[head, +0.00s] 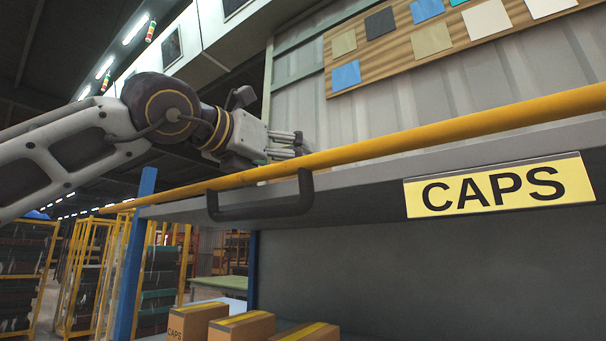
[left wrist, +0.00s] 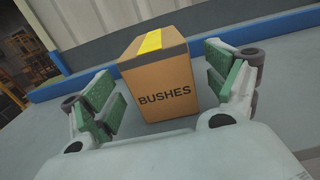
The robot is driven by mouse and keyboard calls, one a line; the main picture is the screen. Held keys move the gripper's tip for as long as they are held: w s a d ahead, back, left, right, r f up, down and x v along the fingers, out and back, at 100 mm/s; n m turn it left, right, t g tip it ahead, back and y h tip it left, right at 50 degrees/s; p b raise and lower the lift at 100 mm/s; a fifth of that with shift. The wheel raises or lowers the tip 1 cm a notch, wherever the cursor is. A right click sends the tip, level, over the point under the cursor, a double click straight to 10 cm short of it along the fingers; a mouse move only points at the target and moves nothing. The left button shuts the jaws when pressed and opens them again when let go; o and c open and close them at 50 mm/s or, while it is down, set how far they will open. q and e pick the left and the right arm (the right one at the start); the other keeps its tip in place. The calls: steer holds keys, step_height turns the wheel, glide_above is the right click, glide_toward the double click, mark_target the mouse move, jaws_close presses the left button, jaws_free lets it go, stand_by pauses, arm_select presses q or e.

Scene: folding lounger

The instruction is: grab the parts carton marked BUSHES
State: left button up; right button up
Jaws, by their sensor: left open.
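The brown carton marked BUSHES (left wrist: 165,95), with yellow tape on top, stands upright on a grey shelf surface in the left wrist view. My left gripper (left wrist: 163,72) is open, with its green-padded fingers on either side of the carton. In the head view my left gripper (head: 300,146) reaches over the upper shelf, behind the yellow rail. The BUSHES carton does not show there. My right gripper is in neither view.
The yellow rail (head: 440,132) runs along the upper shelf's front edge, with a dark handle (head: 262,211) below it. A CAPS label (head: 498,188) is on that edge. Several cartons (head: 242,327) stand on the lower shelf. A blue strip (left wrist: 270,27) runs behind the BUSHES carton.

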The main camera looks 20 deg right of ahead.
arm_select(q)
steer(key=shift+w+d, duration=0.2)
steer(key=shift+d, duration=0.05)
steer(key=shift+w+d, duration=0.2)
steer(key=shift+d, duration=0.1)
steer(key=shift+w+d+f+p, duration=0.1)
steer(key=shift+w+d+p, duration=0.35)
steer(key=shift+d+p, duration=0.15)
steer(key=shift+p+x, duration=0.45)
steer(key=shift+x, duration=0.35)
steer(key=shift+w+d+f, duration=0.15)
steer(key=shift+w+d, duration=0.35)
steer(key=shift+c, duration=0.4)
steer(key=c, duration=1.1)
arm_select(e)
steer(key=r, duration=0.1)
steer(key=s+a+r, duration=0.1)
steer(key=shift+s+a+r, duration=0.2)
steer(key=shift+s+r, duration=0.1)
